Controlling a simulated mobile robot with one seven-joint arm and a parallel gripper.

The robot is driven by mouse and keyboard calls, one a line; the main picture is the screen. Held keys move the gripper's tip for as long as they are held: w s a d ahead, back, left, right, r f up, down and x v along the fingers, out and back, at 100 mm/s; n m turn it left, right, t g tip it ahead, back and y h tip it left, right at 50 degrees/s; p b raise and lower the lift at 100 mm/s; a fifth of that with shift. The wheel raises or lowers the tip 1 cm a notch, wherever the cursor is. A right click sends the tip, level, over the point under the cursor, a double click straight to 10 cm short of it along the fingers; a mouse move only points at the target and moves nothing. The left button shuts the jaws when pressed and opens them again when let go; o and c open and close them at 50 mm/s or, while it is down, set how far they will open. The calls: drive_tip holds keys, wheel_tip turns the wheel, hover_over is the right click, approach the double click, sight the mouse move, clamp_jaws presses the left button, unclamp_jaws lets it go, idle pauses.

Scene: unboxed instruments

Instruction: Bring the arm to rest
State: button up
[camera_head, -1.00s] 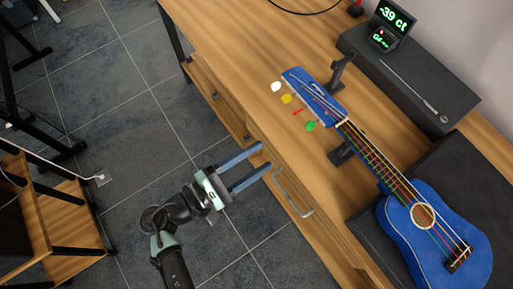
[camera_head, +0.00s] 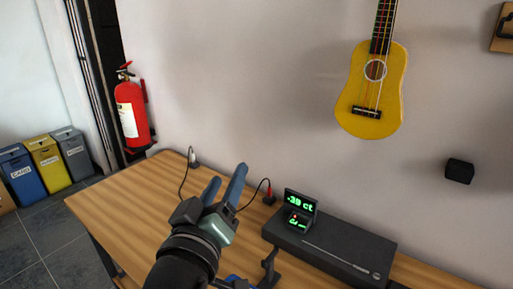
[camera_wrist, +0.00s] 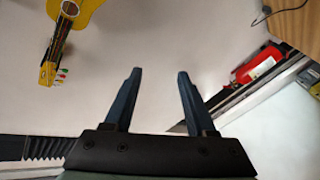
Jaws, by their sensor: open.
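My gripper (camera_head: 224,186) is in the lower middle of the head view, raised in front of the wooden workbench (camera_head: 125,208). Its two blue fingers point up and away. In the wrist view my gripper (camera_wrist: 155,75) has its fingers apart with nothing between them; only the pale wall and part of the room show beyond. Only a small blue part of the blue ukulele (camera_head: 236,282) shows at the bottom edge of the head view, beside my arm.
A tuner (camera_head: 301,209) reading -39 ct stands on a black case (camera_head: 330,246) right of my gripper. A yellow ukulele (camera_head: 373,88) hangs on the wall. A red extinguisher (camera_head: 131,112) and several bins (camera_head: 45,160) are at left. The bench's left end is clear.

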drive_tip(key=s+d+r+m+t+y, duration=0.1)
drive_tip(key=s+r+t, duration=0.2)
drive_tip(key=r, duration=0.7)
drive_tip(key=s+d+r+m+t+y+p, duration=0.1)
drive_tip(key=s+d+r+m+t, duration=0.1)
drive_tip(key=s+r, duration=0.4)
drive_tip(key=s+d+r+m+t+y+p, duration=0.1)
drive_tip(key=s+r+t, duration=0.3)
drive_tip(key=r, duration=1.1)
drive_tip(key=shift+s+d+m+t, duration=0.3)
drive_tip(key=shift+s+d+m, duration=0.15)
drive_tip(key=shift+s, duration=0.25)
drive_tip(key=shift+w, duration=0.1)
clamp_jaws()
